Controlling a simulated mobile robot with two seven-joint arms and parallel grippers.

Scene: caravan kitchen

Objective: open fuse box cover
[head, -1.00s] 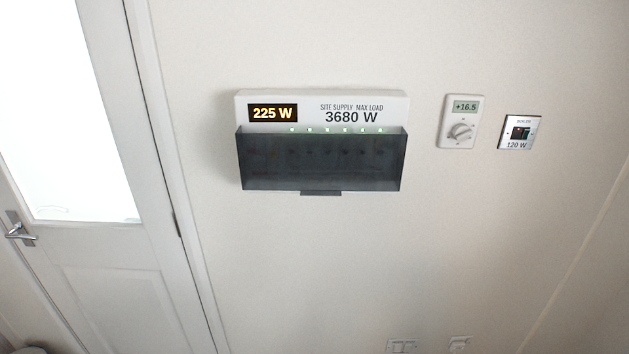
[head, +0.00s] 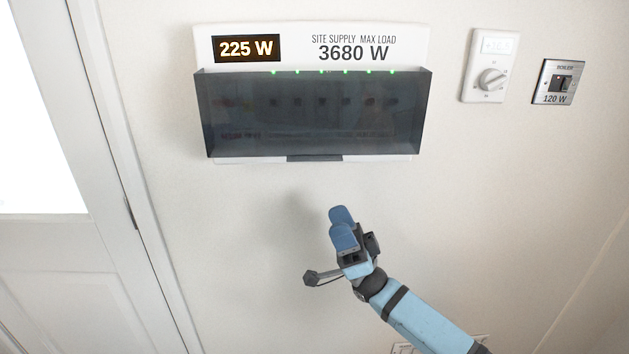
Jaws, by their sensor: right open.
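The fuse box (head: 295,45) hangs on the wall in the upper middle of the head view. Its dark see-through cover (head: 310,115) is closed over a row of switches. A dark tab (head: 314,158) sticks out at the middle of the cover's lower edge. My right gripper (head: 342,222) is below the tab and a little to its right, apart from it. It is open and empty, with its blue fingers pointing up. My left gripper is not in view.
A thermostat dial (head: 491,79) and a boiler switch (head: 556,82) are on the wall to the right of the box. A white door (head: 60,245) with a bright window stands at the left. Sockets at the bottom are partly behind my right arm. The wall around the box is clear.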

